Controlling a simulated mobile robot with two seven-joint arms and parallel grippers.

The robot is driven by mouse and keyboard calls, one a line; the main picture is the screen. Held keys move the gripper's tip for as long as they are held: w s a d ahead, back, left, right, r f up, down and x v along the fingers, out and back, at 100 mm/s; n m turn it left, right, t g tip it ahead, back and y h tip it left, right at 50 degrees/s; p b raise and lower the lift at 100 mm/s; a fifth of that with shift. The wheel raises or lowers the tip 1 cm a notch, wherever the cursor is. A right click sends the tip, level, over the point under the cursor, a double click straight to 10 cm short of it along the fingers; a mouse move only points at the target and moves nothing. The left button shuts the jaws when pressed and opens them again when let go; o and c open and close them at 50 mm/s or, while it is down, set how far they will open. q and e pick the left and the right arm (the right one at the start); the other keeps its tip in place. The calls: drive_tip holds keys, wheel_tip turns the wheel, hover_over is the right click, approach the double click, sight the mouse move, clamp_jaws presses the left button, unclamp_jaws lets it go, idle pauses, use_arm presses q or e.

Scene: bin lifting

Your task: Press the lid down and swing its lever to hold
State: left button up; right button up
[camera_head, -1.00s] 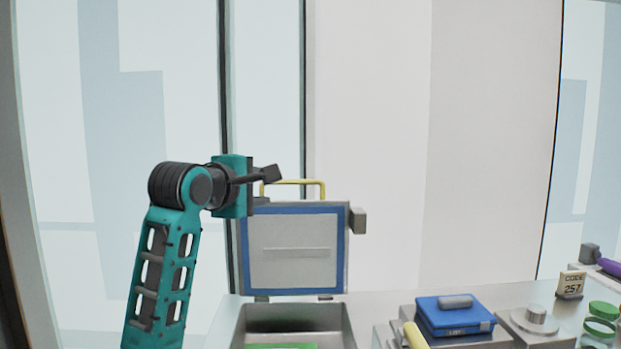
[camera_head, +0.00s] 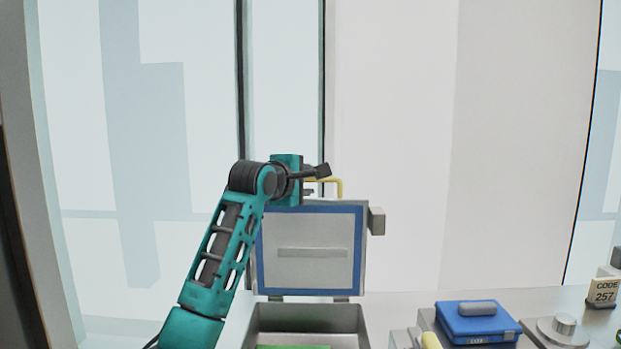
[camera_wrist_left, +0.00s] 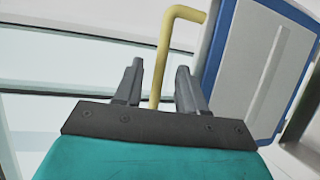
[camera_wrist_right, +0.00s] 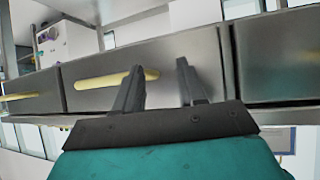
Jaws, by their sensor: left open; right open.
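The lid (camera_head: 312,230) stands open and upright at the back of a metal bin (camera_head: 358,325), its grey inner face with blue border towards me. A yellow handle (camera_head: 341,187) rises from its top edge, partly hidden by my left gripper. My left gripper (camera_head: 317,181) is open at the handle. In the left wrist view the yellow handle (camera_wrist_left: 163,60) shows between the open fingers (camera_wrist_left: 160,72), without clear contact. A grey block (camera_head: 377,221) sits on the lid's right edge; I cannot tell whether it is the lever. My right gripper (camera_wrist_right: 160,70) is open and empty, seen only in the right wrist view.
Something green (camera_head: 293,347) lies in the bin. To the right are a blue case (camera_head: 477,321), a round metal knob (camera_head: 564,324) and a code sign reading 257 (camera_head: 602,292). In the right wrist view, metal drawer fronts with a yellow handle (camera_wrist_right: 104,80) are near the right gripper.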

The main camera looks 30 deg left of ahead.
sight(309, 180)
use_arm(q)
drive_tip(key=shift+w+f, duration=0.15)
drive_tip(key=shift+w, duration=0.6)
drive_tip(key=shift+w+f, duration=0.15)
drive_tip(key=shift+w, duration=0.6)
clamp_jaws()
